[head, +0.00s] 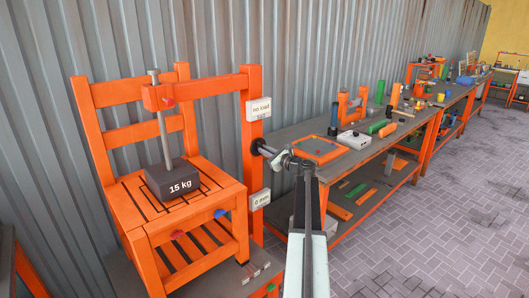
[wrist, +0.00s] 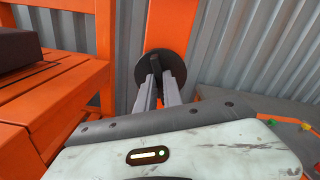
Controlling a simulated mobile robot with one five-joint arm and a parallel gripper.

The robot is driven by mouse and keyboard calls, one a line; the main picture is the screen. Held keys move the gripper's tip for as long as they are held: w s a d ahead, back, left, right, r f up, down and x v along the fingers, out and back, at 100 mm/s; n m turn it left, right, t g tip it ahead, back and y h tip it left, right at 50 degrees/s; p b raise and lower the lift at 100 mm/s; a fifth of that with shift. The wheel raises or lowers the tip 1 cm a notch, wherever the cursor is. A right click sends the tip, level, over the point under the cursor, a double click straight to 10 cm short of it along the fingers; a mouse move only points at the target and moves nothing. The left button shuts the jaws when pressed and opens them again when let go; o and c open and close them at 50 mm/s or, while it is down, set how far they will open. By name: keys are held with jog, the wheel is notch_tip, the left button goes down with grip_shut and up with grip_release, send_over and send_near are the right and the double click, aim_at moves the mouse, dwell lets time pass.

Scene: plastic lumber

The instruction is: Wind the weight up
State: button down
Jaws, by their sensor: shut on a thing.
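The dark 15 kg weight (head: 172,182) sits on the slatted seat of an orange chair (head: 135,207), and its edge shows at the left in the wrist view (wrist: 17,48). A grey rod rises from it through an orange arm (head: 200,91) of the upright post (head: 254,180). A dark round knob (head: 256,146) sits on the post's side. It shows face-on in the wrist view (wrist: 148,70). My gripper (head: 278,156) is shut on the knob's central part, its fingers pointing straight at the post. The fingers hide some of the knob.
One sign (head: 258,109) on the post reads "no load"; a lower one (head: 260,199) reads "0 mm". A long workbench (head: 330,170) with tools and coloured plastic parts runs to the right. A corrugated metal wall stands behind. The paved floor (head: 440,220) at right is clear.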

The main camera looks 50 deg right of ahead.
jog(key=m, duration=2.4)
jog(key=shift+d+f, duration=0.15)
jog(key=shift+d, duration=0.15)
dwell(1.9)
dwell(0.4)
jog(key=c, duration=1.5)
grip_release()
